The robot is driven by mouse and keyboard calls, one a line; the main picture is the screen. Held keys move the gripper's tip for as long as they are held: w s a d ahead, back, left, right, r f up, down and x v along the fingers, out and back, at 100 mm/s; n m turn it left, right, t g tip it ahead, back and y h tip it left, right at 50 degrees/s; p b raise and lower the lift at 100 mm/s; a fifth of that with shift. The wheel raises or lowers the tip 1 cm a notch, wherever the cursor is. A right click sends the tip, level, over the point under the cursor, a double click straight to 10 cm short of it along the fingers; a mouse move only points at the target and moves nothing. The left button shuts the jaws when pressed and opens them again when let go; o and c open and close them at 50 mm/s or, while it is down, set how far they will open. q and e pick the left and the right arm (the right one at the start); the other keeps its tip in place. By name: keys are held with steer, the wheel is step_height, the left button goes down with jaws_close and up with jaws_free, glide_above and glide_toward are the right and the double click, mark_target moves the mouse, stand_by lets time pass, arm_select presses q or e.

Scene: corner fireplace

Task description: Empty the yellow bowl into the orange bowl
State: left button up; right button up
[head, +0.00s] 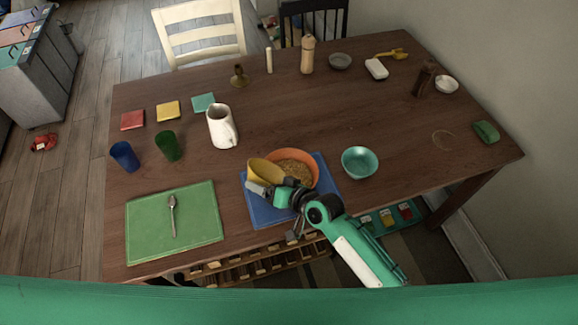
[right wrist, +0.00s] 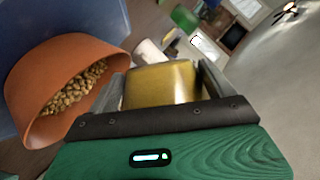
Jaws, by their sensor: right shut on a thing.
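My right gripper (head: 274,190) is shut on the yellow bowl (head: 262,170) and holds it at the left side of the orange bowl. The yellow bowl looks tilted; I cannot tell whether anything is inside it. In the right wrist view the yellow bowl (right wrist: 160,84) sits between the two fingers. The orange bowl (head: 308,160) stands on a blue mat (head: 262,213) and holds brown pellets (head: 294,170). The orange bowl (right wrist: 28,85) and its pellets (right wrist: 72,90) also show in the right wrist view. My left gripper is out of view.
A teal bowl (head: 360,163) stands right of the blue mat. A white pitcher (head: 220,127) stands behind and left. A green mat (head: 195,228) with a spoon (head: 173,217) lies left. Green (head: 168,146) and blue (head: 123,156) cups stand further back. The table's right part is mostly clear.

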steer(key=s+a+r+n+p, duration=0.1)
steer(key=p, duration=0.2)
steer(key=shift+s+a+r+n+t+h, duration=0.1)
steer(key=shift+s+a+n+t+h, duration=0.1)
steer(key=shift+n+t+h, duration=0.15)
arm_select(q)
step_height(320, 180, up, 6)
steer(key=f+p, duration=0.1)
steer(key=p, duration=0.1)
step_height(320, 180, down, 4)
steer(key=b, duration=0.4)
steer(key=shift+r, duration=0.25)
arm_select(e)
steer(key=s+a+f+n, duration=0.1)
steer(key=f, duration=0.1)
steer(key=a+f+n+t+h, duration=0.1)
steer(key=f, duration=0.2)
steer(key=s+a+f+n+t+h, duration=0.1)
steer(key=f, duration=0.2)
steer(key=shift+s+f+n, duration=0.2)
steer(key=shift+s+n, duration=0.15)
